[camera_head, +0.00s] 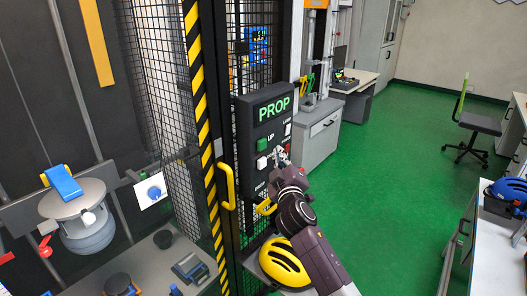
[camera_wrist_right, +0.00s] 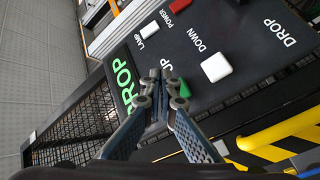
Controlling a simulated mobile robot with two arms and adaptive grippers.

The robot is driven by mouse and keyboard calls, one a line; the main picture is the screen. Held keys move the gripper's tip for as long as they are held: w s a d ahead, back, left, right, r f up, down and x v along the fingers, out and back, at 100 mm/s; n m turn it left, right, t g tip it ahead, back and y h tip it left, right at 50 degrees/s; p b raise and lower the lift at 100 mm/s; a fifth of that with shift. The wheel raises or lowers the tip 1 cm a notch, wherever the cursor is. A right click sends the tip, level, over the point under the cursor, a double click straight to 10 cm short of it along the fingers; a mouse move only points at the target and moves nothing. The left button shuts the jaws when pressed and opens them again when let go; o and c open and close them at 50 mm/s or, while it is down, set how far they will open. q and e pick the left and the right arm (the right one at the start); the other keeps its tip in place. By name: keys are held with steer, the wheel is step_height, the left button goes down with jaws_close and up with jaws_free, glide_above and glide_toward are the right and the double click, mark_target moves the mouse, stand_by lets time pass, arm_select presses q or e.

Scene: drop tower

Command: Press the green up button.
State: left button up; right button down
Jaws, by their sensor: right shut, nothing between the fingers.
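The green up button (camera_head: 262,143) is on the upper left of a black control panel (camera_head: 247,125), beside the label UP. In the right wrist view the green button (camera_wrist_right: 185,89) shows just to the right of the fingertips, partly hidden by a finger. My right gripper (camera_head: 280,156) is shut and empty in front of the panel, right of and slightly below the green button in the head view. In the right wrist view its fingertips (camera_wrist_right: 160,78) are together over the panel; I cannot tell whether they touch it. My left gripper is not in view.
The panel also has a white down button (camera_head: 262,163), a white lamp button (camera_head: 288,129) and a red power button (camera_head: 288,147). A yellow handle (camera_head: 226,186) and striped post stand left. A yellow helmet (camera_head: 283,262) lies below.

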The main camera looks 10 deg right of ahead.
mark_target(262, 145)
steer(key=shift+w+a+b, duration=0.65)
steer(key=shift+w+a, duration=0.2)
steer(key=shift+w, duration=0.25)
stand_by(0.7)
steer(key=shift+w+a+b, duration=0.25)
steer(key=shift+w+b, duration=0.05)
steer(key=shift+b, duration=0.05)
steer(key=shift+w+a+b, duration=0.3)
steer(key=shift+w+b, duration=0.1)
steer(key=shift+b, duration=0.1)
stand_by(0.7)
steer(key=shift+s+r, duration=0.1)
stand_by(0.3)
steer(key=shift+s+d+p, duration=0.5)
steer(key=shift+s+p, duration=0.15)
steer(key=shift+p, duration=0.05)
steer(key=shift+d, duration=0.1)
